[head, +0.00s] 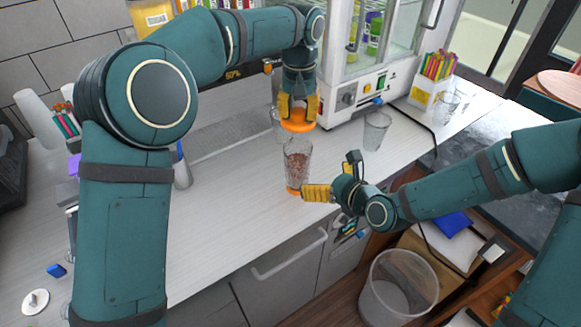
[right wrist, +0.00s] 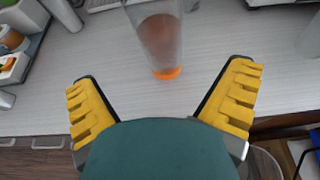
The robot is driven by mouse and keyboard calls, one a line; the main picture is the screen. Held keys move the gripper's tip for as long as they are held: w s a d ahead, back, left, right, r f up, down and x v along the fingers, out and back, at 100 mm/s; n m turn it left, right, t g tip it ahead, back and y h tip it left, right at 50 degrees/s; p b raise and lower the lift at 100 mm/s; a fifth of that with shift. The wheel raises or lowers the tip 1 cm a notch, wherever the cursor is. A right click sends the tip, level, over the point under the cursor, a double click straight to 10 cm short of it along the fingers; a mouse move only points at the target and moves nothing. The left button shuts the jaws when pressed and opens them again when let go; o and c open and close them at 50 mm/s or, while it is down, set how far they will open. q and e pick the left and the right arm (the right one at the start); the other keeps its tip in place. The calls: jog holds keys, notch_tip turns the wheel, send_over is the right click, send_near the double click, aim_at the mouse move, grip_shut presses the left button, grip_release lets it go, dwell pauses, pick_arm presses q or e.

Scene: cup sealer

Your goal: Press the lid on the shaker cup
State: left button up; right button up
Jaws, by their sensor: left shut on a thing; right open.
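The shaker cup (head: 297,165) is clear with brown contents and an orange base, and stands upright on the counter near its front edge. It also shows in the right wrist view (right wrist: 160,40), ahead of and between the open fingers. My left gripper (head: 298,108) is shut on the orange lid (head: 297,125) and holds it just above the cup's mouth.
An empty clear glass (head: 376,131) stands right of the cup, and another is partly hidden behind the lid. A glass-fronted cabinet (head: 345,90) stands behind. A holder of colored straws (head: 430,92) is at the right. The counter left of the cup (head: 225,215) is clear.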

aim_at(297, 164)
dwell(0.4)
jog(key=x, duration=1.2)
jog(key=shift+r, duration=0.15)
jog(key=c, duration=1.2)
